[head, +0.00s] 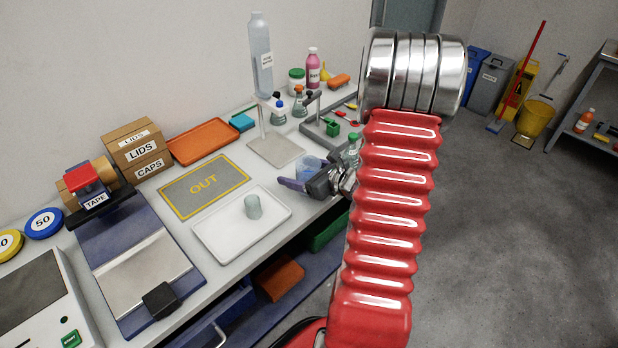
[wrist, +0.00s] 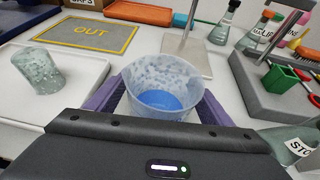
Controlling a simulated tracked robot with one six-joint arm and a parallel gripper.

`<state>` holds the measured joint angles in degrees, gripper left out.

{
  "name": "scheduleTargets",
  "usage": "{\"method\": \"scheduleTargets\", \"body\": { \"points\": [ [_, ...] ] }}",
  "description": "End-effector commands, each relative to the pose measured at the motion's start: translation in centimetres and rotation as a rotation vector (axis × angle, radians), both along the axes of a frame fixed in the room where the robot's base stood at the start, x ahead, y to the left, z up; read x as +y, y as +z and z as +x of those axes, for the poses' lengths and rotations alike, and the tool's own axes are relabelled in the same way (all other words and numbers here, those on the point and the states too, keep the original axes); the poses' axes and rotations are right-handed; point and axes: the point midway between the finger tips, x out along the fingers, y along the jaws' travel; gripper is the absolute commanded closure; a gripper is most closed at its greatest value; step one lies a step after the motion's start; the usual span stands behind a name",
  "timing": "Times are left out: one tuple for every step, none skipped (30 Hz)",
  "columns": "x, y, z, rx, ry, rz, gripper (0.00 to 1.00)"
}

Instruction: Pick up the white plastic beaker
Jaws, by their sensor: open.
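A translucent whitish plastic beaker (wrist: 165,82) with blue at its bottom stands upright on the bench. In the head view the beaker (head: 308,165) is near the bench's front edge, partly hidden by my gripper (head: 305,181). In the wrist view my gripper (wrist: 158,102) is open, with one purple finger on each side of the beaker. I cannot tell whether the fingers touch it. The beaker's lower near side is hidden by the gripper body.
A white tray (head: 217,241) holding a speckled grey-green cup (head: 253,206) lies left of my gripper. Behind are the OUT mat (head: 176,192) and a stand (head: 277,150). Flasks and a grey block with a green box (wrist: 281,78) stand close on the right.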

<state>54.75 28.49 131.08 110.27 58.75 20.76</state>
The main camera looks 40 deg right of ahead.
Motion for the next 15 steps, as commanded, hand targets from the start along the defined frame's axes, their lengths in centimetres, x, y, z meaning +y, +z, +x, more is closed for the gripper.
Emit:
{"method": "scheduleTargets", "body": {
  "points": [
    [0.0,0.0,-0.01,0.0,0.0,0.0,0.26],
    [0.0,0.0,-0.01,0.0,0.0,0.0,0.26],
    [0.0,0.0,-0.01,0.0,0.0,0.0,0.26],
    [0.01,0.01,-0.01,0.0,0.0,0.0,0.28],
    [0.01,0.01,-0.01,0.0,0.0,0.0,0.3],
    [0.0,0.01,-0.01,0.0,0.0,0.0,0.33],
    [0.0,0.01,-0.01,0.0,0.0,0.0,0.35],
    [0.0,0.01,-0.01,0.0,0.0,0.0,0.37],
    [0.0,0.01,-0.01,0.0,0.0,0.0,0.4],
    [0.0,0.01,-0.01,0.0,0.0,0.0,0.42],
    [0.0,0.01,-0.01,0.0,0.0,0.0,0.44],
    [0.0,0.02,-0.01,0.0,0.0,0.0,0.47],
    [0.0,0.02,-0.01,0.0,0.0,0.0,0.49],
    [0.0,0.02,-0.01,0.0,0.0,0.0,0.51],
    [0.0,0.02,-0.01,0.0,0.0,0.0,0.54]
  ]
}}
